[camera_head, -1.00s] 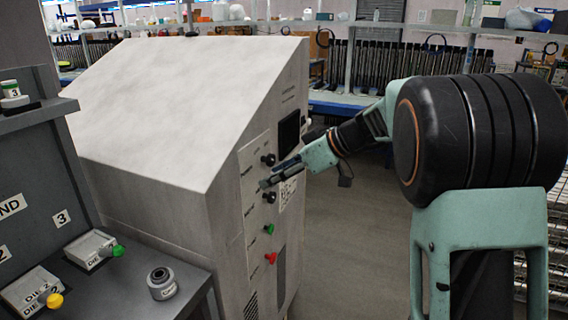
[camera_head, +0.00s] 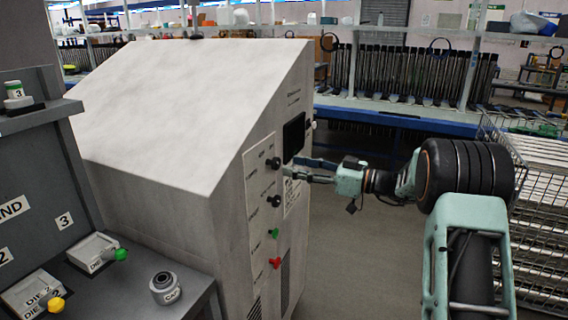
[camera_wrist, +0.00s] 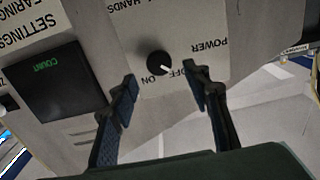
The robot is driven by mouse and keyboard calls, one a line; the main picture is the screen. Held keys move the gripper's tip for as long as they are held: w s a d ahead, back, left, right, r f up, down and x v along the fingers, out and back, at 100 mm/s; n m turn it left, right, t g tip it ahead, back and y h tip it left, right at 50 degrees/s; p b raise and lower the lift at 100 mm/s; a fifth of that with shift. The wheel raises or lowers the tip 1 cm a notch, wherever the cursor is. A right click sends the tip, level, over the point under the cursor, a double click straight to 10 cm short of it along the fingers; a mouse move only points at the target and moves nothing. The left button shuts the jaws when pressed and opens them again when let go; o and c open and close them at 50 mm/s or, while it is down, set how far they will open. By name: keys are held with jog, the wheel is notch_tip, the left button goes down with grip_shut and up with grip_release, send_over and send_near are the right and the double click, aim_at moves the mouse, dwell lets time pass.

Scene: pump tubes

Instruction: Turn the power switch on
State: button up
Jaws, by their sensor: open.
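The power switch is a round black knob (camera_wrist: 160,63) on a pale panel, with POWER, OFF and ON lettering upside down in the wrist view. Its white mark points to the lower right there, near OFF. In the head view it appears as the upper black knob (camera_head: 273,163) on the machine's side panel. My gripper (camera_head: 290,168) is open in front of that panel. In the wrist view its two dark fingers (camera_wrist: 160,75) stand either side of the knob, with nothing held. I cannot tell whether they touch it.
A dark screen (camera_head: 294,137) is beside the knob. A second black knob (camera_head: 273,201), a green knob (camera_head: 273,233) and a red knob (camera_head: 275,263) sit below. A grey bench (camera_head: 200,290) stands at lower left. Open floor (camera_head: 345,240) lies right of the machine.

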aim_at(279, 163)
jog(key=shift+x, duration=2.1)
jog(key=shift+c, duration=0.4)
jog(key=c, duration=1.1)
